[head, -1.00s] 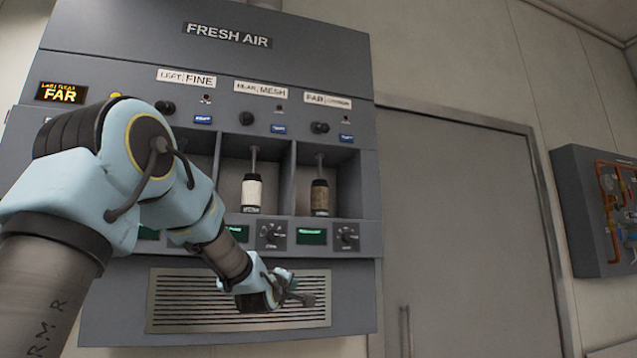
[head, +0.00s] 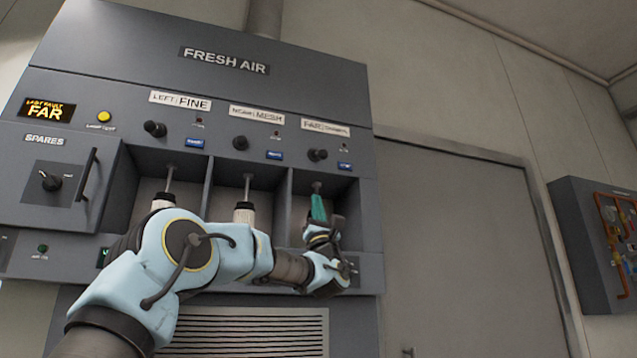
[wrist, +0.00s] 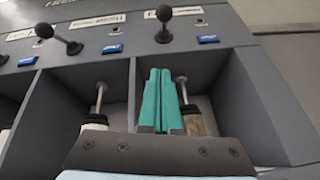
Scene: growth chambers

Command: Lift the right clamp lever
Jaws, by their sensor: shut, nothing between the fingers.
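The clamp levers look like black ball-ended levers on the panel above the bays. The right one (head: 317,155) is above the right bay, under the FAR label; it also shows at the top of the wrist view (wrist: 163,15). My gripper (head: 318,196) is at the mouth of the right bay, below this lever and apart from it. In the wrist view its two teal fingers (wrist: 160,72) are shut together and point up, with nothing between them. A brown cartridge (wrist: 197,122) on a metal rod stands in the right bay, partly hidden behind the fingers.
Similar levers sit above the middle bay (head: 240,143) and left bay (head: 154,129). Bay divider walls (wrist: 128,95) stand beside the fingers. Blue-labelled tags (head: 344,166) sit below the levers. A spares door with a handle (head: 87,175) is at left. A grey door (head: 450,250) is at right.

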